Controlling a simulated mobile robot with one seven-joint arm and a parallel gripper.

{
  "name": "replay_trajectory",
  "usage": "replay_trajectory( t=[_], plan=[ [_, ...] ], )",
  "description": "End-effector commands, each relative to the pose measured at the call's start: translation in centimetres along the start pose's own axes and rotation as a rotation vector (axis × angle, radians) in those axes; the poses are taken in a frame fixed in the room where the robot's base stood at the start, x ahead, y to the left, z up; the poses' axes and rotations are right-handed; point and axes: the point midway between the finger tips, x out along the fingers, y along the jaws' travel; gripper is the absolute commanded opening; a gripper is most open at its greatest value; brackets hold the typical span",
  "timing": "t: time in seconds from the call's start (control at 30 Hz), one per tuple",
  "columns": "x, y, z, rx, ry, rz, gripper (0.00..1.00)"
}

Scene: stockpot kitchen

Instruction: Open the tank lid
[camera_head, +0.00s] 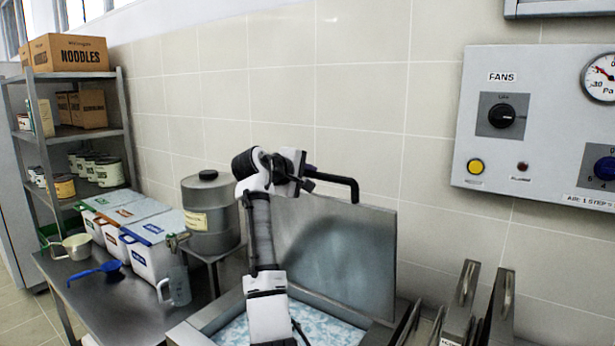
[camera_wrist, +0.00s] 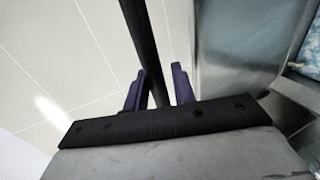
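The tank lid (camera_head: 345,250) is a grey metal plate standing raised, nearly upright, at the back of the tank (camera_head: 205,328). Its black bar handle (camera_head: 345,182) runs along the top and bends down at the right. My gripper (camera_head: 300,172) is at the left end of this handle. In the wrist view the handle (camera_wrist: 143,45) passes between the two purple fingers of my gripper (camera_wrist: 159,80). The left finger is against or very near the bar, and a narrow gap shows at the right finger. My arm hides the lid's left part.
Pale blue patterned contents (camera_head: 235,332) show in the open tank. A grey drum (camera_head: 210,222) and a steel table (camera_head: 120,305) with bins stand left. Upright metal panels with handles (camera_head: 465,290) stand right. A control panel (camera_head: 540,130) hangs on the wall.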

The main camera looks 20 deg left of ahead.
Motion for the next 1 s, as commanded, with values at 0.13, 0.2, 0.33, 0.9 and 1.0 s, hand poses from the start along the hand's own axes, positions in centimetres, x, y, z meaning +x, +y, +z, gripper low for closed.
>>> replay_trajectory(
  t=[0.13, 0.2, 0.33, 0.9, 1.0],
  plan=[
    [-0.1, -0.1, -0.1, 0.000, 0.001, 0.000, 0.24],
    [-0.4, -0.1, -0.1, 0.000, 0.001, 0.000, 0.24],
    [-2.0, -0.3, -0.1, 0.002, 0.002, 0.003, 0.24],
    [-13.0, -0.1, 0.0, 0.000, 0.001, 0.001, 0.24],
    [-13.7, -0.1, 0.0, 0.000, 0.001, 0.001, 0.24]
  ],
)
